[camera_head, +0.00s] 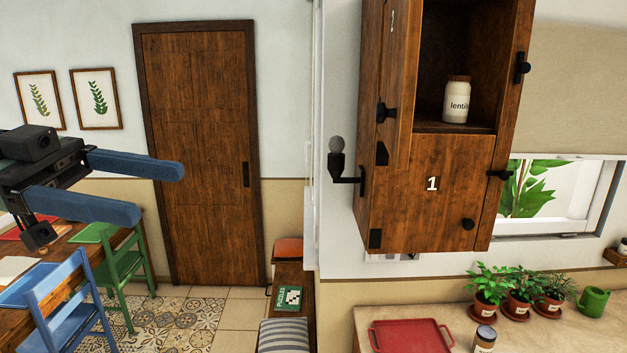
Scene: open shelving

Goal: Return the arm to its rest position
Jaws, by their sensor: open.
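My gripper (180,193) is at the left of the view, in front of the room with the door. Its two blue fingers point right, stand apart and have nothing between them. A wooden wall cabinet (432,192) marked 1 hangs at the upper right, well apart from my gripper. Its upper compartment is open, and a white jar labelled "lentil", the label partly cut off (457,102), stands inside. The rest of my arm is out of view.
Below the cabinet is a counter (570,335) with a red tray (410,337), a jar (484,339), several potted plants (491,288) and a green watering can (593,301). A blue chair (65,300), a green chair (120,262) and a table are below my gripper. A closed door (203,140) stands behind.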

